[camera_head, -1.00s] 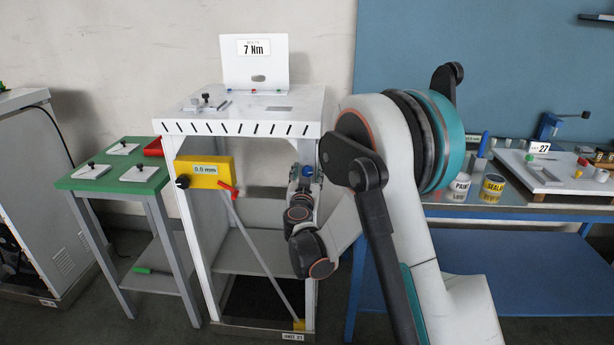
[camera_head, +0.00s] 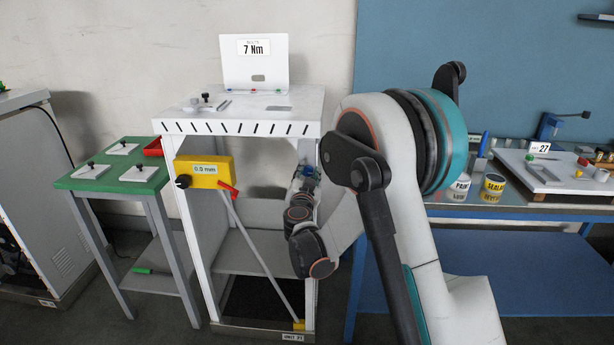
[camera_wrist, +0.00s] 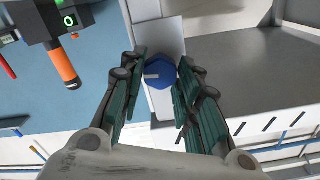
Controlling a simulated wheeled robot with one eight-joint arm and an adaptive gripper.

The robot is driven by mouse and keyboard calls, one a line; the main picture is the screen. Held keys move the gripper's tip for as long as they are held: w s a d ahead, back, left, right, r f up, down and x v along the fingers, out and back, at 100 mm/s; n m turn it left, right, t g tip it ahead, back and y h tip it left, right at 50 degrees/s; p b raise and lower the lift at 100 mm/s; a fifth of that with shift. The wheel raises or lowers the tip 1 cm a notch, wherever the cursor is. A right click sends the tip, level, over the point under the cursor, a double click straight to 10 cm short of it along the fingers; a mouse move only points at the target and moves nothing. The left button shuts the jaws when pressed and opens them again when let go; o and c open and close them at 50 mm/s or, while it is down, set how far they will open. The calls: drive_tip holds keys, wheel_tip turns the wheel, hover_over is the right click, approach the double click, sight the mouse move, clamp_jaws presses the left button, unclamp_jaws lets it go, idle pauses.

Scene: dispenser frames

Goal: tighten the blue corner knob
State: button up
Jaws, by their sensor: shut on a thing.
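The blue corner knob (camera_wrist: 161,73) is a faceted blue piece with a pale mark on its face, set on a light frame post (camera_wrist: 160,35) in the wrist view. My gripper (camera_wrist: 163,66) has its teal-padded fingers on either side of the knob and is shut on it. In the head view the knob (camera_head: 309,171) is a small blue spot at the right front leg of the white frame (camera_head: 240,127), below its top. My gripper (camera_head: 304,181) is there too, partly merged with the leg behind it. The exact finger contact is hidden there.
A yellow box (camera_head: 203,171) reading 0.0 mm is on the frame's left leg, with a red lever (camera_head: 229,190). A dark device (camera_wrist: 62,20) with a green 0 and an orange handle shows in the wrist view. A green table (camera_head: 75,184) stands left, a blue bench (camera_head: 510,213) right.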

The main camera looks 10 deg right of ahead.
drive_tip(key=m, duration=0.4)
drive_tip(key=shift+m, duration=0.3)
drive_tip(key=m, duration=0.3)
drive_tip(key=shift+m+b, duration=0.35)
drive_tip(key=shift+m, duration=0.05)
drive_tip(key=m, duration=0.4)
drive_tip(key=shift+f, duration=0.1)
drive_tip(key=shift+m, duration=1.8)
drive_tip(key=o, duration=1.1)
drive_tip(key=shift+s, duration=0.1)
